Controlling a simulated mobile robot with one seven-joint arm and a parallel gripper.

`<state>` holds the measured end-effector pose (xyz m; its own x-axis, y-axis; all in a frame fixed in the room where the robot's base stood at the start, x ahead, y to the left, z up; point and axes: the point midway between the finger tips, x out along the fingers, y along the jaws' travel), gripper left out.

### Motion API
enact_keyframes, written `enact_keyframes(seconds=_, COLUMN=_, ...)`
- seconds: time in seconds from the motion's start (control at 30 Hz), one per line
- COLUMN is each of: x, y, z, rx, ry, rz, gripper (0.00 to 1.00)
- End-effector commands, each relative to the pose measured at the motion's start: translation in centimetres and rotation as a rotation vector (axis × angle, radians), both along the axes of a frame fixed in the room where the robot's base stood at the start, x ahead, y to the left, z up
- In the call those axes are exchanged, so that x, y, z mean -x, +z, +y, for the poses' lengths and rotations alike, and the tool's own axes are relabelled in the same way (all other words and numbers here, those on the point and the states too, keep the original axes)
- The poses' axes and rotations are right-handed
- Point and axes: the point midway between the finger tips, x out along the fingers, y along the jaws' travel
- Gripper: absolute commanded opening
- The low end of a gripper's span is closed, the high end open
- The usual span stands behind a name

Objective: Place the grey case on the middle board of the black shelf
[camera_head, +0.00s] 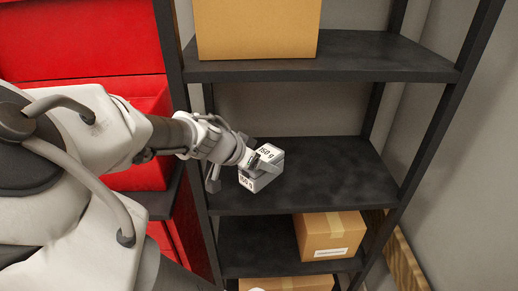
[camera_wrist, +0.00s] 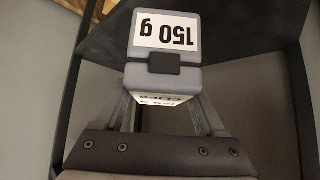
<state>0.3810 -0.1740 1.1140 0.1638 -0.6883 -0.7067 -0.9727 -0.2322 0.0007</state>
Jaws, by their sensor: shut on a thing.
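The grey case (camera_head: 262,170) is a small box with white labels, one reading 150 g. In the head view it is at the middle board (camera_head: 330,178) of the black shelf (camera_head: 443,110), near the board's left part. I cannot tell whether its underside touches the board. My gripper (camera_head: 250,162) is shut on the case, reaching in from the left. In the wrist view the case (camera_wrist: 164,45) sits between the two fingers (camera_wrist: 164,105), with its dark latch facing me. The wrist view shows the dark board behind the case.
A large cardboard box (camera_head: 257,28) stands on the board above. A smaller taped box (camera_head: 330,236) stands on the board below, and another box (camera_head: 287,284) is lower still. Red bins (camera_head: 80,40) are on the left. The right part of the middle board is clear.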

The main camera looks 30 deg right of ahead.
Motion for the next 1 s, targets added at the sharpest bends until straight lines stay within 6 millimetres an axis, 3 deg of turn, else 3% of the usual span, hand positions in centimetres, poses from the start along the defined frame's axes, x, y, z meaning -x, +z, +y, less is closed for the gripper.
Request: enact_keyframes(seconds=1.0, x=-5.7, y=-6.6, z=-9.3, rx=0.0, ry=0.0, rz=0.0, gripper=0.09)
